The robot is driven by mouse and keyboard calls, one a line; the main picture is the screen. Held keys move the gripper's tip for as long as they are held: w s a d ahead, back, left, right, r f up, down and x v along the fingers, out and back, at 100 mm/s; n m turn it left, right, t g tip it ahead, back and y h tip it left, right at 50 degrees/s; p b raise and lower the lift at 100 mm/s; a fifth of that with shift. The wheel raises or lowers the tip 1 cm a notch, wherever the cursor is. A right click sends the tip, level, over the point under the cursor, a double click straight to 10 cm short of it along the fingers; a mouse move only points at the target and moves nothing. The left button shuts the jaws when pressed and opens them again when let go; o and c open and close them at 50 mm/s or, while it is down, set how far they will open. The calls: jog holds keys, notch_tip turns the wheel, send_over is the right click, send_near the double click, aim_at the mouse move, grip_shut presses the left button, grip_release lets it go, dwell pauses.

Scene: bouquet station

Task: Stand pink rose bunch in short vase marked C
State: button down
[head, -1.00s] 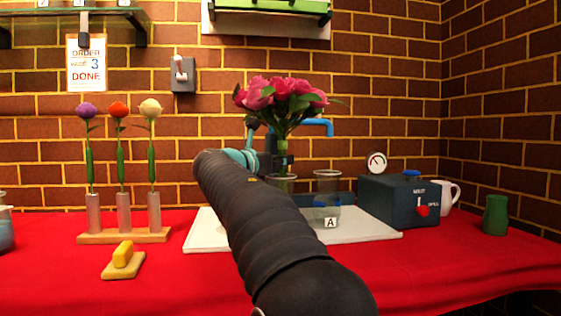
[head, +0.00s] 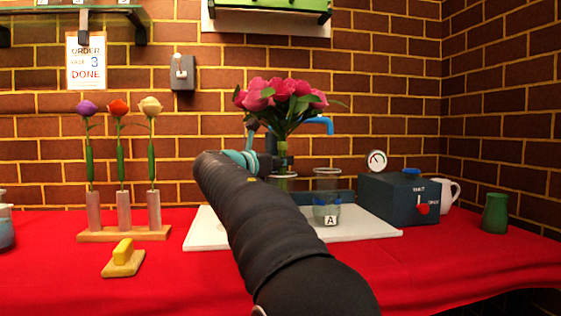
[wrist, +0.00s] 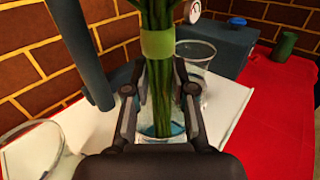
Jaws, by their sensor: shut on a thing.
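The pink rose bunch (head: 282,96) is upright, blooms at the top, green stems below. My gripper (wrist: 162,100) is shut on its stems, below the pale green band (wrist: 158,44). The stems' lower part is at a clear glass vase (head: 283,183) with bluish water, which also shows in the wrist view (wrist: 150,129). The stems look to be inside its rim, but my fingers hide part of this. No letter shows on that vase; my arm covers its front in the head view. Vase A (head: 327,190) stands just to its right.
A white board (head: 360,229) lies under the vases. Another glass rim (wrist: 30,145) is at left in the wrist view. A dark blue box (head: 395,198) with a gauge stands at right. A wooden rack (head: 125,233) with single flowers stands at left.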

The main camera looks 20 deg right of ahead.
jog(key=shift+f, duration=0.15)
jog(key=c, duration=0.9)
grip_release()
jog(key=v, duration=1.2)
jog(key=s+d+f+m+g+y+p, duration=0.15)
jog(key=s+f+m+y+p, duration=0.45)
jog(key=s+f+m+y, duration=0.65)
jog(key=s+a+f+m+y+p, duration=0.1)
jog(key=s+a+f+m, duration=0.2)
jog(key=s, duration=0.3)
jog(key=s+a+f+m+y+p, duration=0.1)
jog(key=s+a+f+m+p, duration=0.1)
jog(key=s+f, duration=0.4)
jog(key=s+a+f+m+y+p, duration=0.1)
jog(key=s+a+f+m, duration=0.3)
jog(key=s, duration=0.4)
jog(key=shift+a+f+m+g+y, duration=0.3)
jog(key=shift+a+m, duration=0.2)
jog(key=shift+m, duration=0.35)
